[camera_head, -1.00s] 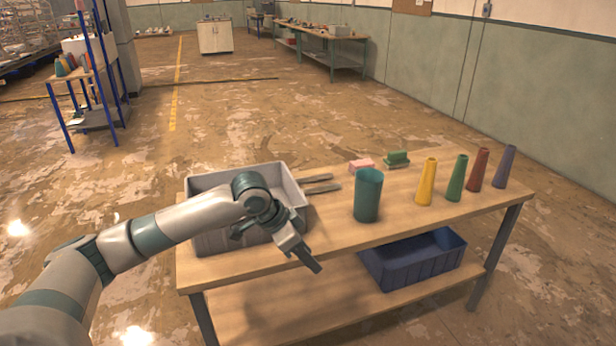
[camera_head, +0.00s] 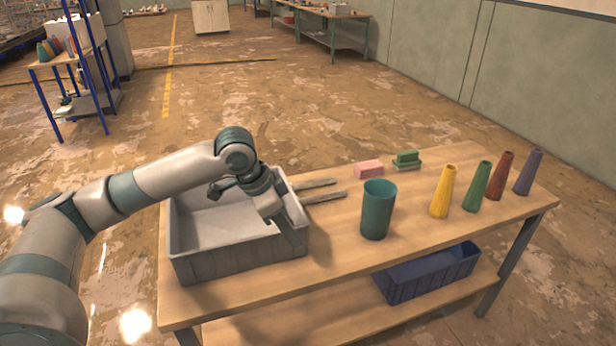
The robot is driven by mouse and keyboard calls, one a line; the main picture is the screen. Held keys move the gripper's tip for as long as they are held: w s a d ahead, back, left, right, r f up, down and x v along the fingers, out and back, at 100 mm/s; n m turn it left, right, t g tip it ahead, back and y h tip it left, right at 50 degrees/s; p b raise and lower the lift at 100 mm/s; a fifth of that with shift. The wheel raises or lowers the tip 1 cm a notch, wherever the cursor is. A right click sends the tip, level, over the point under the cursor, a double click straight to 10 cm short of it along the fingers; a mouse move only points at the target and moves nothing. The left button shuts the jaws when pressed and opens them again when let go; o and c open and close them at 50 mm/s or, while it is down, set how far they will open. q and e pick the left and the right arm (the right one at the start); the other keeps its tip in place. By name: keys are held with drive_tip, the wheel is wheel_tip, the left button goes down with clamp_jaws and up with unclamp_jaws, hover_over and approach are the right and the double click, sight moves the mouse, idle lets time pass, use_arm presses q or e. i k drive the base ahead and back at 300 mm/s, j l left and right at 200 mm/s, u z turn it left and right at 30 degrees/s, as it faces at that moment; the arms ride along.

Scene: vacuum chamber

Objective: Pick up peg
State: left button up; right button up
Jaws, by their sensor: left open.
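Four tapered pegs stand upright in a row at the right of the wooden table: a yellow peg (camera_head: 443,192), a green peg (camera_head: 477,187), a red peg (camera_head: 500,176) and a purple peg (camera_head: 528,172). My left gripper (camera_head: 262,212) is open and empty, over the right side of the grey bin, well to the left of the pegs. Its fingers are dark and partly overlap the bin wall from this angle. I cannot tell whether it touches the bin. My right gripper is not in view.
The grey bin (camera_head: 236,257) stands at the table's left end. A teal cup (camera_head: 377,210) stands between it and the pegs. Two flat grey strips (camera_head: 322,197), a pink block (camera_head: 369,170) and a green brush-like block (camera_head: 407,159) lie behind. A blue bin (camera_head: 428,274) sits on the lower shelf.

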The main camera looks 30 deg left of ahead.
sight(327, 181)
drive_tip(key=i+j, duration=1)
drive_tip(key=i, duration=0.1)
